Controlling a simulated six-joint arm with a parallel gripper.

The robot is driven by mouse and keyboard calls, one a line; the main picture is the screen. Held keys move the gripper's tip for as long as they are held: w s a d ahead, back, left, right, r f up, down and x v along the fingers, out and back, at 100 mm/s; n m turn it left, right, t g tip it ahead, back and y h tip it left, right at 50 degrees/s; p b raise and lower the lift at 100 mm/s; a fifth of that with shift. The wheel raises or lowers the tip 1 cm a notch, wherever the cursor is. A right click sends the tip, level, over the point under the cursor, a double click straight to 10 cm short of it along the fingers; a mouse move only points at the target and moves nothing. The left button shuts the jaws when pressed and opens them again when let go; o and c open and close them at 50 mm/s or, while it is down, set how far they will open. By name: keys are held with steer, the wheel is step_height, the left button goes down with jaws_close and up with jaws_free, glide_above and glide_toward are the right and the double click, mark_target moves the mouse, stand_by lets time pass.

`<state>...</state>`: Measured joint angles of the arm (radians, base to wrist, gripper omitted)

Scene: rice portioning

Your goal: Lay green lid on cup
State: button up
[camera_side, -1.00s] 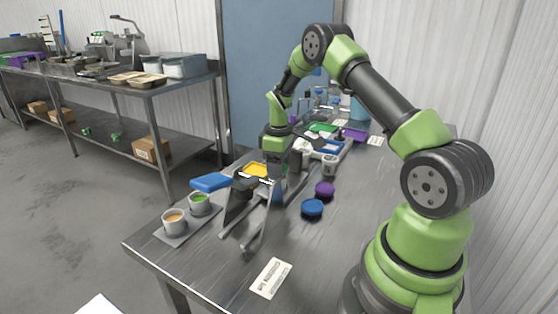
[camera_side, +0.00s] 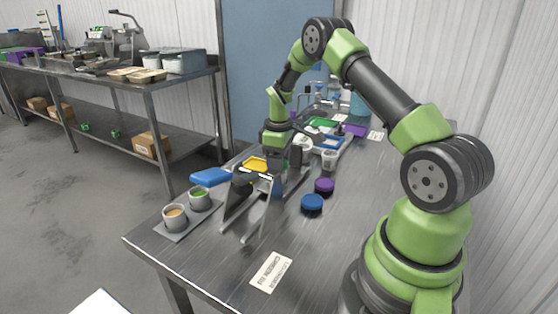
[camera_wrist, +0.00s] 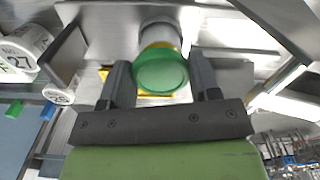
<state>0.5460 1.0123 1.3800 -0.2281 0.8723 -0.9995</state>
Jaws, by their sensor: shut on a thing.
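The green lid (camera_wrist: 160,72) sits between the two fingers of my gripper (camera_wrist: 162,80) in the wrist view, and the fingers are shut on it. A grey cup (camera_wrist: 160,34) shows just beyond the lid. I cannot tell whether the lid touches this cup. In the side view my gripper (camera_side: 270,160) points down above the table beside the yellow tray (camera_side: 257,164). The lid cannot be made out there.
Two filled cups, one orange (camera_side: 175,217) and one green (camera_side: 199,198), stand at the near left. Blue (camera_side: 312,203) and purple (camera_side: 324,186) lids lie to the right.

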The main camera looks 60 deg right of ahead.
steer(key=shift+f, duration=0.65)
stand_by(1.2)
steer(key=o, duration=1.2)
steer(key=shift+r, duration=3.5)
